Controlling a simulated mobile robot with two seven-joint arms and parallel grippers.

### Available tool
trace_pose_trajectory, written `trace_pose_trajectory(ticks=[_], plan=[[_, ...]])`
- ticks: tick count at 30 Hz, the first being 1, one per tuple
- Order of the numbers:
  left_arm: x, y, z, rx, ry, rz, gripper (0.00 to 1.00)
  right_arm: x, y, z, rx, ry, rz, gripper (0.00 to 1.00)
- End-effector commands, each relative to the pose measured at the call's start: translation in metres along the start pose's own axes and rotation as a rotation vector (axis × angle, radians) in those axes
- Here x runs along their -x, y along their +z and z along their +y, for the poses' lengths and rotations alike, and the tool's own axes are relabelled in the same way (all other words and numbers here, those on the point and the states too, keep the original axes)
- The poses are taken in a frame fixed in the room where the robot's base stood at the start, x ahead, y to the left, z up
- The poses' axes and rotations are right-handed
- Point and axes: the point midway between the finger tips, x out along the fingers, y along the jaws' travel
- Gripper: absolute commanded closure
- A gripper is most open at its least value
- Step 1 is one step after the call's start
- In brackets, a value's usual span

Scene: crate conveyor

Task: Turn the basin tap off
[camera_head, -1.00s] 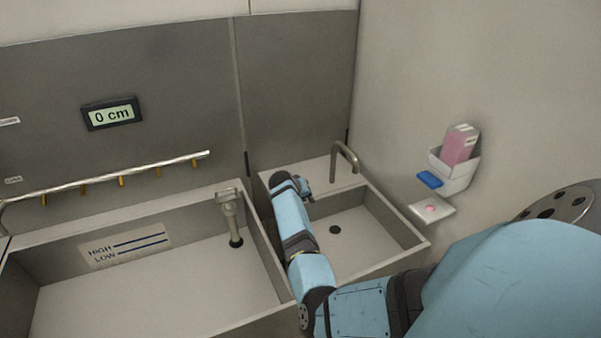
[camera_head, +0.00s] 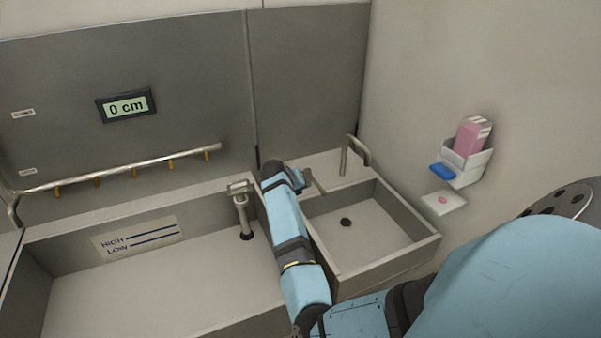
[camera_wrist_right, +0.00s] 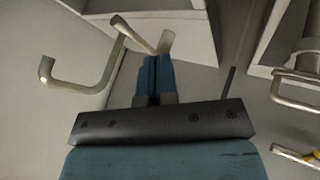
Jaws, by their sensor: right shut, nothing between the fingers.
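The basin tap (camera_head: 354,152) is a bent metal spout behind the small basin (camera_head: 408,252) at the right. In the right wrist view its spout (camera_wrist_right: 85,88) is at the left, and a pale lever-like bar (camera_wrist_right: 137,38) runs toward my fingertips. My right gripper (camera_head: 304,180) is over the basin's back left corner, left of the spout. In the right wrist view its blue fingers (camera_wrist_right: 154,62) are together and empty, with their tips at or very close to the bar's end. Contact is unclear. My left gripper is not in view.
A large sink (camera_head: 60,255) with a standing drain pipe (camera_head: 242,215) lies to the left. A rail with several small spouts (camera_head: 120,170) runs above it. A display (camera_head: 126,106) reads 0 cm. A wall holder (camera_head: 470,170) and small shelf (camera_head: 443,202) are at the right.

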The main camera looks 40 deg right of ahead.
Motion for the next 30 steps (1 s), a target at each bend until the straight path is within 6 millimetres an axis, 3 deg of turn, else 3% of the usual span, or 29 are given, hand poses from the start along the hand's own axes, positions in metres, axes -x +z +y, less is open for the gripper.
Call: trace_pose_trajectory(ticks=[3,8,26,30], plan=[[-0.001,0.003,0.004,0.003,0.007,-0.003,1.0,0.015,0.001,0.0,-0.001,-0.001,0.001,1.0],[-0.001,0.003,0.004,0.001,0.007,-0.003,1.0,0.024,0.001,0.0,0.001,-0.001,0.0,1.0],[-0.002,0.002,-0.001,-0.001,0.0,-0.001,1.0,0.024,0.001,0.001,0.001,-0.001,0.0,1.0],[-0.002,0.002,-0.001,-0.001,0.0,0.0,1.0,0.023,0.017,0.008,0.011,-0.002,0.012,1.0]])
